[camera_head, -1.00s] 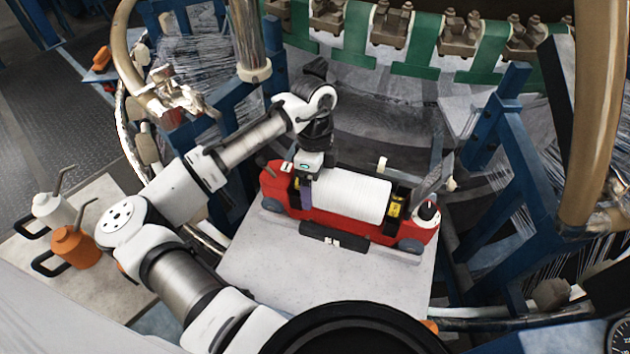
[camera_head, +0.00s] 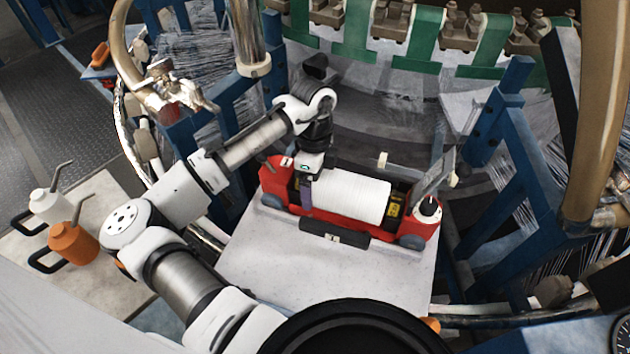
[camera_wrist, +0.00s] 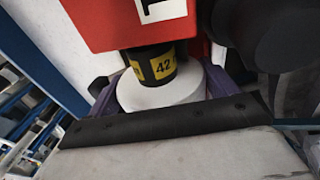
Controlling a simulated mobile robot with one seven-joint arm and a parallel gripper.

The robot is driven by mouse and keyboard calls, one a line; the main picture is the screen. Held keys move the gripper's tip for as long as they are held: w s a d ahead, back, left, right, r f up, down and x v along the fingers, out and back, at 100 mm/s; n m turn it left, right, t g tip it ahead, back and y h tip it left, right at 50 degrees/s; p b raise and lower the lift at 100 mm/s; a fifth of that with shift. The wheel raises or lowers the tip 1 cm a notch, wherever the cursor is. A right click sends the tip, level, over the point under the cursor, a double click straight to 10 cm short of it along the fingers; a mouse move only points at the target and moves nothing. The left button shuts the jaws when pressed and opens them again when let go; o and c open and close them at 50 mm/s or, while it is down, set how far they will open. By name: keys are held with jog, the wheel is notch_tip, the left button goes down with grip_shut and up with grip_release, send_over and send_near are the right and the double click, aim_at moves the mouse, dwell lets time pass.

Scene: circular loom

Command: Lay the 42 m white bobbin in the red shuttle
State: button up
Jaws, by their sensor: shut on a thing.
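The red shuttle (camera_head: 420,228) sits on the pale plate (camera_head: 320,272). The white bobbin (camera_head: 348,195) lies lengthwise between the shuttle's two ends, over its dark hollow; I cannot tell whether it rests on the bottom. My gripper (camera_head: 307,194) is shut on the bobbin near its left end, coming from above. In the wrist view the purple fingers stand on both sides of the white bobbin (camera_wrist: 165,95). A yellow label reading 42 (camera_wrist: 158,68) shows on its dark end, beside the red shuttle end (camera_wrist: 110,22). The bobbin's underside is hidden.
An open metal lever (camera_head: 437,175) stands at the shuttle's right end, near a black knob (camera_head: 428,207). Blue loom posts (camera_head: 500,120) and a tan hoop (camera_head: 595,120) flank the plate. A white can (camera_head: 50,205) and an orange can (camera_head: 73,243) stand at left.

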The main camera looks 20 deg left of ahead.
dwell(0.4)
jog(key=o, duration=1.5)
jog(key=shift+f, duration=0.15)
jog(key=v, duration=1.4)
